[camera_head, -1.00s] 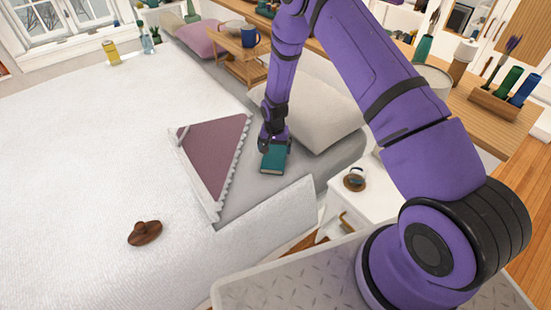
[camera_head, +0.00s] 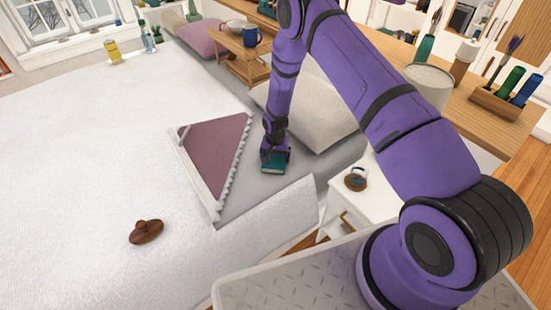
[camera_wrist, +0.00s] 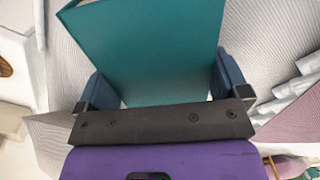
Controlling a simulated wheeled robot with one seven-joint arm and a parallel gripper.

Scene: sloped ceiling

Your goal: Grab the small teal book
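The small teal book (camera_head: 273,169) lies on the grey part of the bed, beside the cream pillow. My gripper (camera_head: 276,155) points down over it and hides much of its cover. In the wrist view the teal book (camera_wrist: 150,45) fills the space between the two blue-grey fingers of my gripper (camera_wrist: 162,78). The fingers are spread wide, one on each side of the book. Small light gaps show near the finger bases, and I cannot tell whether the fingertips touch the book.
A mauve folded blanket (camera_head: 212,150) lies just left of the book. The cream pillow (camera_head: 310,115) is behind and right. A white nightstand (camera_head: 365,200) with a cup (camera_head: 356,178) stands at the right. A brown hat (camera_head: 146,232) lies on the open white bedding.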

